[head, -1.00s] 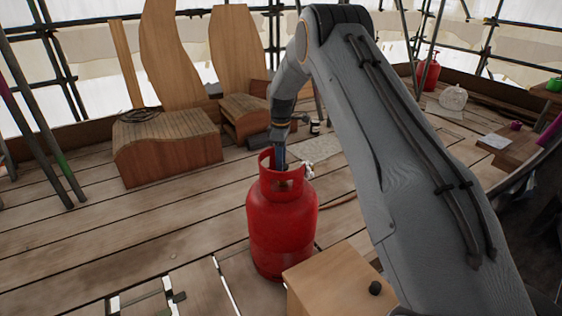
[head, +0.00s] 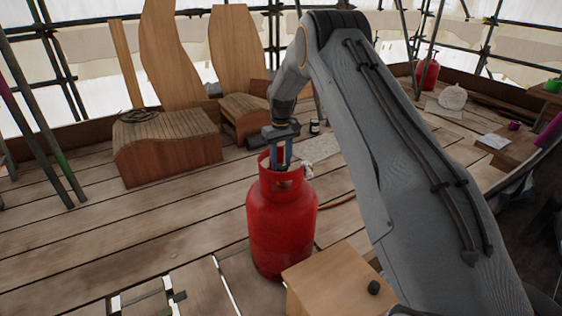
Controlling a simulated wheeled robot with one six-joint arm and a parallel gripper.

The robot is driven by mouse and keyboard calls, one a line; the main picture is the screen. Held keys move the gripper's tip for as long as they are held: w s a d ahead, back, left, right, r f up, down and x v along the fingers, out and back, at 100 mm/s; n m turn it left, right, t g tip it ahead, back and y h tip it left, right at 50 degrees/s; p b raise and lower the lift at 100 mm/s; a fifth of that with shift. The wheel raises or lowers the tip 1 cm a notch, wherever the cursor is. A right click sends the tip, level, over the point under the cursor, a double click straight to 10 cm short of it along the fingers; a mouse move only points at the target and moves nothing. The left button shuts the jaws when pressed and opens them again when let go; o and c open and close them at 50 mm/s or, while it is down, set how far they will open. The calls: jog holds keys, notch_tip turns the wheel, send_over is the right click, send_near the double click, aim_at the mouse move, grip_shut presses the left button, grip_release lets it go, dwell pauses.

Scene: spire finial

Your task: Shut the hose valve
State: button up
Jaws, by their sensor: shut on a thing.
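A red gas cylinder (head: 282,230) stands upright on the plank floor near the middle, with an open red collar round its top. My gripper (head: 281,166) points down into the collar, its two fingers seen side by side. It is shut on the hose valve, which is mostly hidden by the fingers and the collar. A pale fitting (head: 307,170) shows at the collar's right side. An orange-brown hose (head: 343,206) lies on the floor to the right of the cylinder, partly behind my arm.
A wooden box (head: 335,285) with a dark knob stands close in front of the cylinder. Curved wooden pieces (head: 168,150) stand behind to the left. Another red cylinder (head: 428,74) is at the far right. The floor left of the cylinder is mostly clear.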

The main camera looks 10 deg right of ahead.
aim_at(282, 165)
jog(key=shift+w+d+m, duration=0.1)
jog(key=shift+m, duration=1)
jog(key=o, duration=1)
jog(key=shift+o, duration=0.2)
notch_tip(282, 165, up, 8)
jog(key=shift+p, duration=0.35)
